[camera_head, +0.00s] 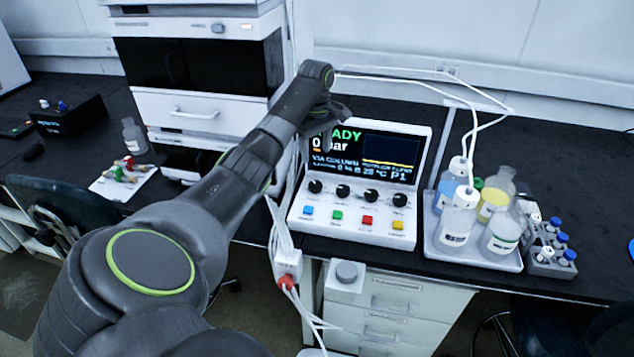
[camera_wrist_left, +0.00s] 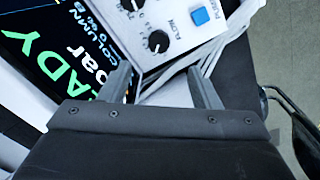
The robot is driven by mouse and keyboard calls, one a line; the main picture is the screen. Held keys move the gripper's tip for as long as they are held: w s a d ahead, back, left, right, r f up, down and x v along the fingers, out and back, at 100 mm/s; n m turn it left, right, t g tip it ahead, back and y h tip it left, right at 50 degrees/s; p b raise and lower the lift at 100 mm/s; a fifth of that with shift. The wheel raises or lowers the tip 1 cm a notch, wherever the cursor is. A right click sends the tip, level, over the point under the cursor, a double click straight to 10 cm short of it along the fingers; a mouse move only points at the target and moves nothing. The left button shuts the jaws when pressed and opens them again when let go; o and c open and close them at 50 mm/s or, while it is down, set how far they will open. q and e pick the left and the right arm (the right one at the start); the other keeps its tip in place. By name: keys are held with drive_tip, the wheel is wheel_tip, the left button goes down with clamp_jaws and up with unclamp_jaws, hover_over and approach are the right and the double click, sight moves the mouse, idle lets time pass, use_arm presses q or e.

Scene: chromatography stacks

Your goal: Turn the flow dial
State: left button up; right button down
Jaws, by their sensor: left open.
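The white control unit (camera_head: 350,217) has a row of several black dials under its lit screen. Its leftmost dial (camera_head: 315,187) sits above the blue button. It also shows in the left wrist view (camera_wrist_left: 158,41), just beyond my finger tips; the small label beside it is hard to read, perhaps "FLOW". My left gripper (camera_head: 337,120) is open and empty, in front of the screen's upper left, above the dials and apart from them. Its two fingers also show in the left wrist view (camera_wrist_left: 160,82). My right gripper is out of view.
A tray (camera_head: 475,258) of bottles with white tubes stands right of the unit, beside a rack of blue-capped vials (camera_head: 552,258). Cables hang at the unit's left. A tall white instrument stack (camera_head: 195,70) stands behind left.

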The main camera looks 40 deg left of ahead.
use_arm(q)
hover_over(316, 184)
wheel_tip(316, 184, down, 6)
drive_tip(key=shift+s+d+r, duration=0.1)
wheel_tip(316, 184, down, 4)
drive_tip(key=shift+f, duration=0.85)
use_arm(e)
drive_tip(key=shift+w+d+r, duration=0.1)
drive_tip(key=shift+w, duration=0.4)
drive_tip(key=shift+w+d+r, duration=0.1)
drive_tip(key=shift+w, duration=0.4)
use_arm(q)
drive_tip(key=shift+c, duration=0.4)
drive_tip(key=c, duration=0.9)
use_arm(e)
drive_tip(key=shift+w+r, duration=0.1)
